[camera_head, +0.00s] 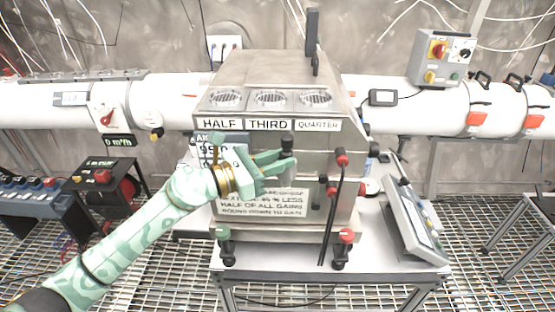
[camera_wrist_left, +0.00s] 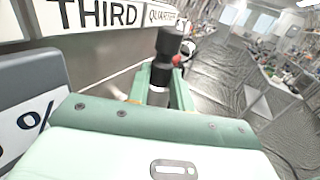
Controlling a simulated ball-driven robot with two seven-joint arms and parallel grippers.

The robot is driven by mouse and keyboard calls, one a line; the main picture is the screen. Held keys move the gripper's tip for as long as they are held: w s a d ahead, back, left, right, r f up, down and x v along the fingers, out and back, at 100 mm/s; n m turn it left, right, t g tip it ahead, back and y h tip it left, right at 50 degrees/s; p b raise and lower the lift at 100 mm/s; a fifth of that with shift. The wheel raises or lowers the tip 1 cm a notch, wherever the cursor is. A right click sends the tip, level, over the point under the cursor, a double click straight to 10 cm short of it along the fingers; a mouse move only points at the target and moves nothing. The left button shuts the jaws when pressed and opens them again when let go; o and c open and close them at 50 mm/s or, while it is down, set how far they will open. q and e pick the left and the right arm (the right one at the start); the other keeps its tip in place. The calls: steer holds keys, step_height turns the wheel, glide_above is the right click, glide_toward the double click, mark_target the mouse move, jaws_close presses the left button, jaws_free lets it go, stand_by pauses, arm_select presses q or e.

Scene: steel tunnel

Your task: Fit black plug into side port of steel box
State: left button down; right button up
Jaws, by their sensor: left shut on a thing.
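The steel box (camera_head: 262,76) stands on a trolley in the middle of the head view, with vents and HALF, THIRD and QUARTER labels on its front. It also shows in the left wrist view (camera_wrist_left: 108,62). My left gripper (camera_head: 287,159) is in front of the box face, below the THIRD label. In the left wrist view its fingers are closed around a black plug (camera_wrist_left: 168,44), which sticks out beyond them. The plug's top also shows in the head view (camera_head: 287,143). The box's right side is seen at a slant, and I cannot make out the side port clearly. My right gripper is out of view.
A red-topped lever (camera_head: 342,160) with a long black rod and several black knobs stick out at the box's right front. A tilted panel (camera_head: 416,222) stands on the trolley top (camera_head: 395,262) at right. White pipe (camera_head: 395,116) runs behind.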

arm_select(q)
steer(key=c, duration=1.3)
jaws_free()
steer(key=shift+f, duration=0.15)
steer(key=shift+o, duration=0.8)
steer(key=shift+f, duration=0.1)
steer(key=shift+s+f, duration=0.1)
steer(key=b+v, duration=0.4)
steer(key=v, duration=1.2)
steer(key=shift+a+r, duration=0.25)
steer(key=shift+r, duration=0.2)
